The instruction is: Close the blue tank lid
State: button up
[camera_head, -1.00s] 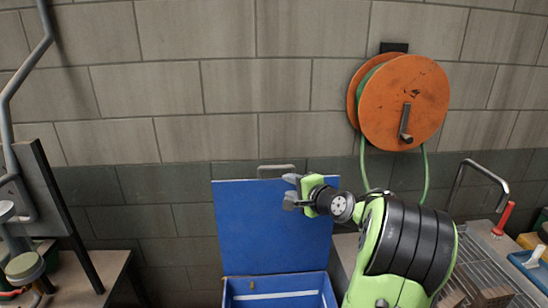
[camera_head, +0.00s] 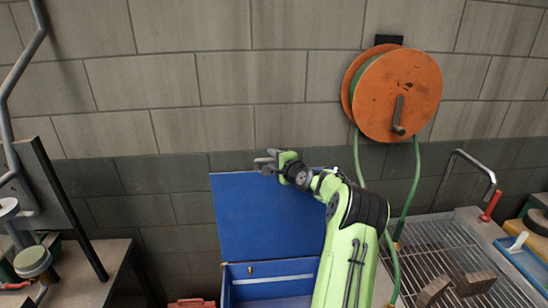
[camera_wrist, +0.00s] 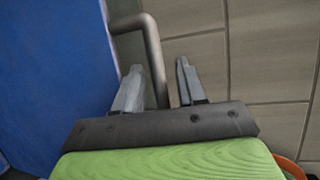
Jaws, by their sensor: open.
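The blue tank lid (camera_head: 258,220) stands raised and open against the wall, behind the blue tank (camera_head: 236,299). The tank's front is partly hidden by my arm and the frame edge. My gripper (camera_head: 262,161) is at the lid's top edge, its jaws open. In the wrist view, my gripper (camera_wrist: 158,78) has its two fingers apart, with the lid's grey bar handle (camera_wrist: 151,38) running down between them. The lid's blue face (camera_wrist: 50,70) fills the left side there. Whether a finger touches the handle I cannot tell.
An orange hose reel (camera_head: 400,92) hangs on the block wall, its green hose (camera_head: 410,190) dropping behind my arm. A wire-grate bench (camera_head: 430,240) with a bent tap is on the right. A bench with a black post (camera_head: 65,205) is on the left.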

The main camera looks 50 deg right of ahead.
grip_shut()
jog(key=shift+f, duration=0.1)
dwell(0.3)
